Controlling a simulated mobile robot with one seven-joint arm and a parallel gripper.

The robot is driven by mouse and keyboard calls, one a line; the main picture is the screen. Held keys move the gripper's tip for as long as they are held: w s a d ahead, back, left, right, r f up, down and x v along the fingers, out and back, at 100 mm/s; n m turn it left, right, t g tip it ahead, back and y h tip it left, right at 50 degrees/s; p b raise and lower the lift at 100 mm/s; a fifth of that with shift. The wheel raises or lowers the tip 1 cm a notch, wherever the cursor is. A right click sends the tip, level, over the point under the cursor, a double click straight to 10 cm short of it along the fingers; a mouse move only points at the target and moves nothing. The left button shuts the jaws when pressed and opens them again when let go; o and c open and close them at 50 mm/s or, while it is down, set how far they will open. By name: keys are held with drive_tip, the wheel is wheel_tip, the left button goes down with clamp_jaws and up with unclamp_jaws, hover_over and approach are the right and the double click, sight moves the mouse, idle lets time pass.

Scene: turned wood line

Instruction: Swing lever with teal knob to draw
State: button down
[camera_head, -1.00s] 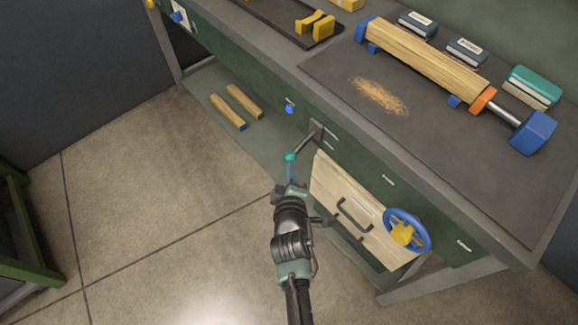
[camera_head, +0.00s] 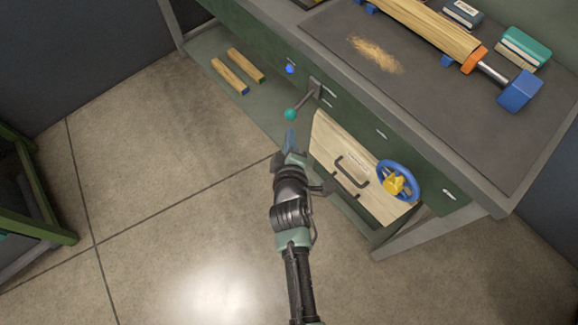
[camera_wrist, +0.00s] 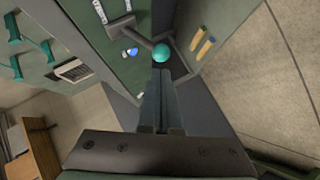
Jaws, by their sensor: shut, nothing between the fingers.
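The lever (camera_head: 305,101) is a grey bar on the bench's green front, with a teal knob (camera_head: 290,114) at its free end. It sticks out and slants down to the left in the head view. In the wrist view the teal knob (camera_wrist: 162,52) is just beyond my fingertips, with the lever arm (camera_wrist: 143,40) running up and left from it. My gripper (camera_head: 290,136) is shut and empty, a little below the knob in the head view. A small gap shows between fingertips and knob there; in the wrist view (camera_wrist: 161,75) I cannot tell the distance.
A wooden drawer front (camera_head: 345,165) with a dark handle and a blue handwheel (camera_head: 398,181) are right of my gripper. A blue button (camera_head: 290,69) is near the lever. Two wood bars (camera_head: 245,66) lie on the lower shelf.

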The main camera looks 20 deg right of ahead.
drive_tip(key=f+v, duration=0.1)
drive_tip(key=v, duration=0.7)
drive_tip(key=shift+a, duration=0.25)
drive_tip(key=shift+s, duration=0.1)
